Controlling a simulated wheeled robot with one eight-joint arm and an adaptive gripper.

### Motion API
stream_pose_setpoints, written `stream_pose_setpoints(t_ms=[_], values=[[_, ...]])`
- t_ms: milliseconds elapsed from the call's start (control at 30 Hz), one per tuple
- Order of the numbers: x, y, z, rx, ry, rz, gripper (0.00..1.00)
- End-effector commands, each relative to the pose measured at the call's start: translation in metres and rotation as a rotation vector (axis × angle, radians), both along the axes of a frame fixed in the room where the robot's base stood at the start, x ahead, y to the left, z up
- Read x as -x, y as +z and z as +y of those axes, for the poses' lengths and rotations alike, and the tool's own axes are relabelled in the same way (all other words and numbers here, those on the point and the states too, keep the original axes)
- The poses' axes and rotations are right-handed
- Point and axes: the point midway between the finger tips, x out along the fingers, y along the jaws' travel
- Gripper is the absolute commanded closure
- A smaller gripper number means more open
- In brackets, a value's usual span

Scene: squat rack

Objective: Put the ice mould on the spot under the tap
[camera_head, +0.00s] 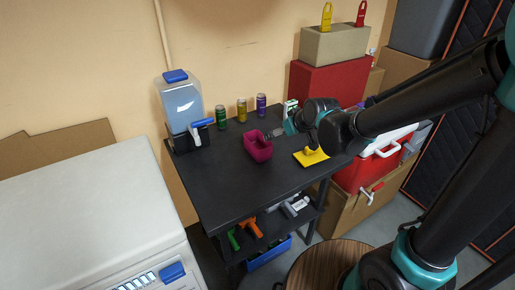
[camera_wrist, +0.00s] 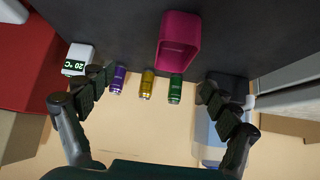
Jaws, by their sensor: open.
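The ice mould looks to be the magenta, hollow, box-shaped piece (camera_head: 257,149) standing on the black table. In the wrist view the magenta mould (camera_wrist: 180,38) is at the top centre, beyond the fingertips. My gripper (camera_head: 274,134) is close beside it on its right in the head view. The gripper's two fingers (camera_wrist: 155,84) are spread wide with nothing between them. The tap (camera_head: 198,130) has a blue handle and sits on the clear dispenser (camera_head: 182,103) with a blue lid, at the table's left back corner. The spot under the tap cannot be made out clearly.
Green (camera_head: 221,117), yellow (camera_head: 241,110) and purple (camera_head: 261,104) cans stand along the table's back. A yellow piece (camera_head: 311,156) lies at the right. The black tabletop (camera_head: 215,185) is clear in front.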

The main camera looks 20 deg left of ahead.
Motion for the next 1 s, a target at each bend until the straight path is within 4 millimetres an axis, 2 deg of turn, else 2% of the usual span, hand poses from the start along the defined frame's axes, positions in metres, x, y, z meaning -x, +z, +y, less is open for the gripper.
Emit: stream_pose_setpoints(t_ms=[33, 133, 367, 1000], values=[[0.002, 0.002, 0.015, -0.007, 0.025, -0.01, 0.11], [0.003, 0.003, 0.029, -0.015, 0.051, -0.02, 0.11], [-0.005, -0.009, 0.042, -0.018, 0.056, -0.024, 0.11], [-0.042, -0.068, 0.085, -0.018, 0.054, -0.022, 0.11]])
